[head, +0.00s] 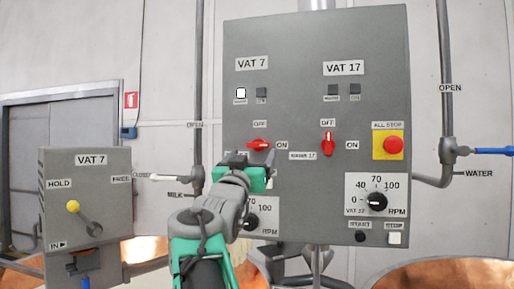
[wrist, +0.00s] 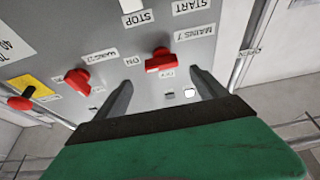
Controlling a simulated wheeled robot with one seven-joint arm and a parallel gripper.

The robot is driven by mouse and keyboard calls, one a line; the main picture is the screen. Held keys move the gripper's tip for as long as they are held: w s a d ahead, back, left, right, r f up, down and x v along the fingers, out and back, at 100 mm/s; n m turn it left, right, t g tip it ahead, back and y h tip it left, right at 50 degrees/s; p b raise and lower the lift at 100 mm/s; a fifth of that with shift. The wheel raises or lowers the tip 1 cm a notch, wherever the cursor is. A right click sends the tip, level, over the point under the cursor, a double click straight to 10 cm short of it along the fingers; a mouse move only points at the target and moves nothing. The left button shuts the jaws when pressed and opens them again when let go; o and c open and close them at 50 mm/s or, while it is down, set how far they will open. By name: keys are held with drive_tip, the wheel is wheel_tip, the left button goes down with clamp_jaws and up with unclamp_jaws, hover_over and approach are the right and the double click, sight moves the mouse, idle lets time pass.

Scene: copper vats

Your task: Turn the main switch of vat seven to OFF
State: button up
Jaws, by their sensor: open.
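The red main switch of vat seven (head: 258,145) is on the grey panel under the VAT 7 label, its handle lying level towards ON. The OFF label (head: 260,124) is above it. In the wrist view, which is turned over, the red switch (wrist: 160,62) shows beyond and between my fingers. My gripper (head: 242,157) is open and empty, just below and left of the switch in the head view; its fingers (wrist: 162,80) straddle the switch's line in the wrist view. I cannot tell whether they touch it. My gripper hides part of the panel below.
The vat 17 switch (head: 328,143) stands upright, to the right. A red ALL STOP button (head: 393,145) and an RPM knob (head: 377,202) are further right. A white lit lamp (head: 241,93) is above. A VAT 7 lever box (head: 88,200) stands left; pipes flank the panel.

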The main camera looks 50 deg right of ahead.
sight(258, 146)
drive_tip(key=p+x, duration=0.3)
drive_tip(key=x, duration=0.3)
drive_tip(key=shift+w+d+r, duration=0.1)
drive_tip(key=shift+w, duration=0.05)
drive_tip(key=shift+w+d, duration=0.15)
drive_tip(key=shift+d, duration=0.2)
drive_tip(key=c, duration=1.4)
